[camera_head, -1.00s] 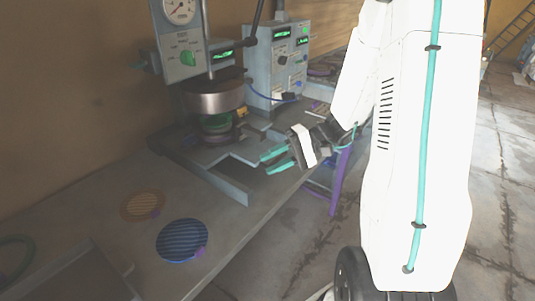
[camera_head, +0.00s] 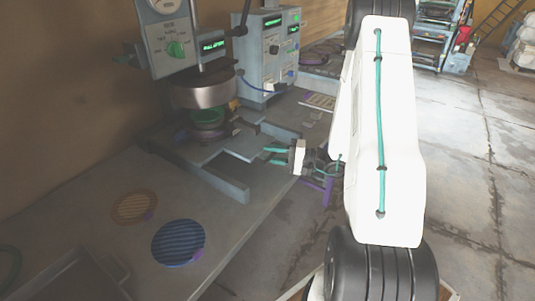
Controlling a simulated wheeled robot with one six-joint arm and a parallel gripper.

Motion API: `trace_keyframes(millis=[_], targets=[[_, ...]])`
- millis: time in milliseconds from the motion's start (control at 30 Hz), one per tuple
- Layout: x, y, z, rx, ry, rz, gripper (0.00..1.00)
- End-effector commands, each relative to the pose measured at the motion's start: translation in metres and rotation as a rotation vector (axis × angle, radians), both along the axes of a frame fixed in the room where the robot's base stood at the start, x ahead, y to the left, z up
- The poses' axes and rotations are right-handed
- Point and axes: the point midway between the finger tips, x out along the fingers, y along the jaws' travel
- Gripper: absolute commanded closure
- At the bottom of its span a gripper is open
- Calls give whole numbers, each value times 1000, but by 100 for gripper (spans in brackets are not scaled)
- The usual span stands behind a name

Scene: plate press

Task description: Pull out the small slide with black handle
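The press (camera_head: 203,90) stands against the wall, with a dark metal drum above a green round piece (camera_head: 208,117) on its lower plate. The grey slide frame (camera_head: 226,182) reaches out from under the press towards the table's front edge, with two rails and a gap between them. A small dark part beside the green piece may be the black handle; it is too small to tell. My gripper (camera_head: 272,156) has two teal fingers pointing left, spread apart with nothing seen between them. It is over the front edge, at the right of the slide's gap.
A brown striped disc (camera_head: 134,206) and a blue striped disc (camera_head: 178,242) lie on the table at the front left. A control box (camera_head: 268,55) with green displays stands right of the press. A grey tray (camera_head: 75,280) is at the lower left.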

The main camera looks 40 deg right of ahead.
Motion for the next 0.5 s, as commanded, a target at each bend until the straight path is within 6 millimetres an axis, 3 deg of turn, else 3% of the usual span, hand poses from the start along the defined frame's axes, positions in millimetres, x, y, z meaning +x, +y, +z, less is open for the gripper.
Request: trace_keyframes(millis=[433, 500], targets=[[12, 12, 0, 0, 0, 3, 67], [11, 12, 0, 0, 0, 4, 87]])
